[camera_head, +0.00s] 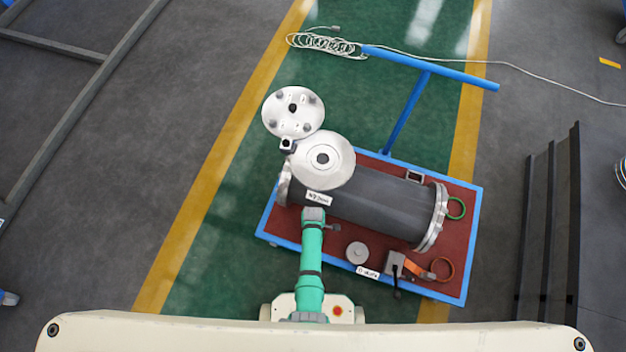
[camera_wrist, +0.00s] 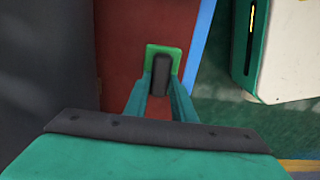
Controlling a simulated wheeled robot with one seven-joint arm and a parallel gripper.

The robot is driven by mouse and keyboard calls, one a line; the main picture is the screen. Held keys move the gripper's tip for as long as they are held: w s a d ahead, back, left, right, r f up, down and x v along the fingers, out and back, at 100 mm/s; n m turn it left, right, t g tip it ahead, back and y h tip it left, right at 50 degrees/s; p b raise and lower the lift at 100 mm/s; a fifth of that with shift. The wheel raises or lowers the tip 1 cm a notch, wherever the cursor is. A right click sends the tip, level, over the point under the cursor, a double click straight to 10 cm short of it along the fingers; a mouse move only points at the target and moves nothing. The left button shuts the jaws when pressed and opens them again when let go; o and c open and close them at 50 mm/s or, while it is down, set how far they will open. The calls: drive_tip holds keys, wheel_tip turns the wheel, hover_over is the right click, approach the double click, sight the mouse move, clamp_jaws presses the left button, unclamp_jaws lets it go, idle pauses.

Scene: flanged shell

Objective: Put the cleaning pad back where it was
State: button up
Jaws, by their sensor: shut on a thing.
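The cleaning pad (camera_wrist: 162,70) shows in the wrist view as a green plate with a dark grip on its back. My gripper (camera_wrist: 161,90) is shut on the dark grip, with one finger on each side. The red deck of the blue-rimmed cart (camera_wrist: 118,65) is beneath or behind the pad; I cannot tell whether they touch. In the head view my green arm reaches over the front edge of the cart (camera_head: 262,236), and the pad cannot be made out there.
A dark flanged shell (camera_head: 375,205) lies on the cart, with a round flange cover (camera_head: 338,168) at its left end and another disc (camera_head: 285,98) beyond. A grey disc (camera_head: 357,252), a clamp-like tool (camera_head: 396,264) and an orange ring (camera_head: 444,268) lie at the front right.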

drive_tip(key=shift+w+f, duration=0.2)
drive_tip(key=shift+f, duration=1.55)
drive_tip(key=o, duration=1)
drive_tip(key=shift+f, duration=0.1)
